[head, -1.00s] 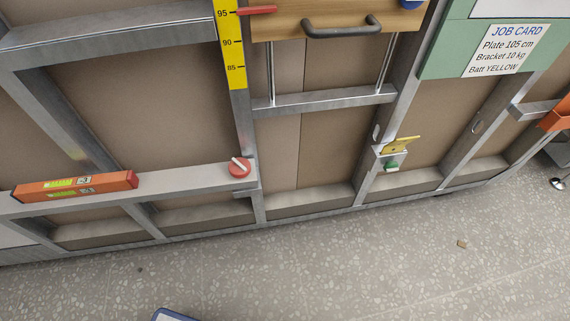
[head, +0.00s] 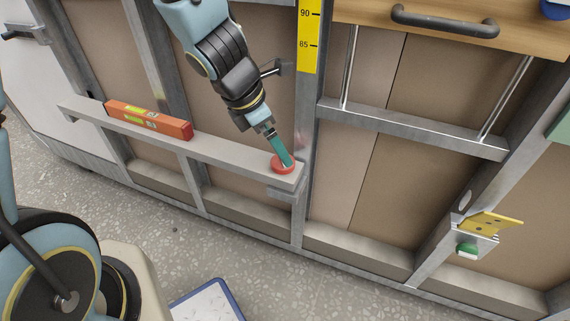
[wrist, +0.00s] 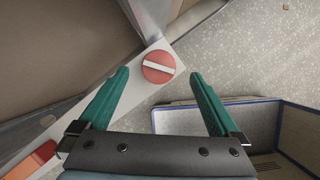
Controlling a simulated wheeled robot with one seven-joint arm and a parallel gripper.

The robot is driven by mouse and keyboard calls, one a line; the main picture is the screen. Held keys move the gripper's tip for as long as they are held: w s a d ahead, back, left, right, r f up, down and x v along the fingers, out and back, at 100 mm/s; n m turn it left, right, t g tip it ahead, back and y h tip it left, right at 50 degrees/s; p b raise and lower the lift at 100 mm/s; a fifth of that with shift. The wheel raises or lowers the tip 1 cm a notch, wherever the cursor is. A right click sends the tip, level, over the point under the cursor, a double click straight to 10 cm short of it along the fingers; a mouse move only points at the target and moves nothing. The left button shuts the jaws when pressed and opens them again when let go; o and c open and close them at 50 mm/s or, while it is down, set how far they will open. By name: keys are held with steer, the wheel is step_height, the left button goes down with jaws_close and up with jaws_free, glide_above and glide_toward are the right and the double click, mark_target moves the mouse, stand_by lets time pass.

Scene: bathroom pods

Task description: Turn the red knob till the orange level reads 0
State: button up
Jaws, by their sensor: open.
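The red knob (head: 283,163) sits at the right end of a grey metal rail (head: 225,152). In the wrist view the red knob (wrist: 158,67) shows a pale bar across its face. My gripper (head: 288,158) is at the knob in the head view. In the wrist view my gripper (wrist: 160,75) is open, its two green fingers apart with the knob between and beyond their tips; contact cannot be told. The orange level (head: 150,120) lies on the rail's left part, and its end (wrist: 32,160) shows at lower left in the wrist view. Its reading is too small to tell.
A yellow height scale (head: 308,40) stands on the upright above the knob. A wooden drawer front with a dark handle (head: 445,22) is at upper right. A yellow bracket with a green part (head: 466,250) is at right. A blue-rimmed tray (head: 205,305) is on the floor.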

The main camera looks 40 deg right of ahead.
steer(key=shift+b+x, duration=1.15)
steer(key=shift+x, duration=1.2)
steer(key=shift+w, duration=0.1)
steer(key=shift+a, duration=0.1)
steer(key=c, duration=1.4)
steer(key=shift+o, duration=0.2)
steer(key=shift+r+p, duration=0.1)
steer(key=shift+p, duration=0.2)
